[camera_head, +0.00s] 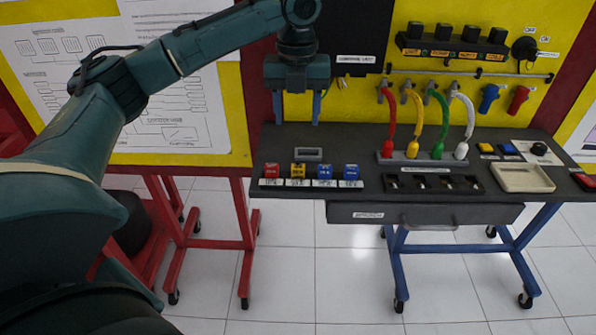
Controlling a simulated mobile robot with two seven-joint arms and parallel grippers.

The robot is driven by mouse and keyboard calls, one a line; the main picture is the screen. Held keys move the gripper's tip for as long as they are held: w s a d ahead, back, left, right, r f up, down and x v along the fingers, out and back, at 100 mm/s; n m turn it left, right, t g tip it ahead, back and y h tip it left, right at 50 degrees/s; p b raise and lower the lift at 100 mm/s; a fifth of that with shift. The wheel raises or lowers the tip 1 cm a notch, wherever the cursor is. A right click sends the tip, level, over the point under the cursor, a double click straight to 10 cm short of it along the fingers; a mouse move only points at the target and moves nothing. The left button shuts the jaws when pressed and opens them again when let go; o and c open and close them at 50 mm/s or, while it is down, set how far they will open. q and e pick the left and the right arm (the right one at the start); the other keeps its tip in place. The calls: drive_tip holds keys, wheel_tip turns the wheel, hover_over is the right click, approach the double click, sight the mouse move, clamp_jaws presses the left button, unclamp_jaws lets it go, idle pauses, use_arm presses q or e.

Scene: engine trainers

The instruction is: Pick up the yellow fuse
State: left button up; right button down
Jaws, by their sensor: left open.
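The yellow fuse (298,170) stands in a row of fuses on the dark bench top (345,143), between a red fuse (270,171) and blue fuses (325,172). A white label strip is at the foot of each. My left gripper (297,121) points down, open and empty, above the back left part of the bench. It is behind and above the yellow fuse and apart from it. My right gripper is not in view.
A small grey frame (308,153) lies behind the fuses. To the right are a dark slotted holder (432,184), a grey block with coloured leads (423,157) and a cream tray (522,178). A yellow panel (420,110) rises behind the bench.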

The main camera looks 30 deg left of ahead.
use_arm(q)
hover_over(298, 166)
drive_tip(key=f, duration=0.7)
drive_tip(key=shift+w+a+f, duration=0.2)
drive_tip(key=shift+w+a, duration=0.1)
drive_tip(key=f, duration=0.4)
drive_tip(key=shift+s+d+f, duration=0.1)
drive_tip(key=shift+s+d, duration=0.2)
drive_tip(key=shift+s, duration=0.05)
drive_tip(key=shift+f, duration=0.55)
drive_tip(key=shift+c, duration=0.5)
drive_tip(key=c, duration=0.9)
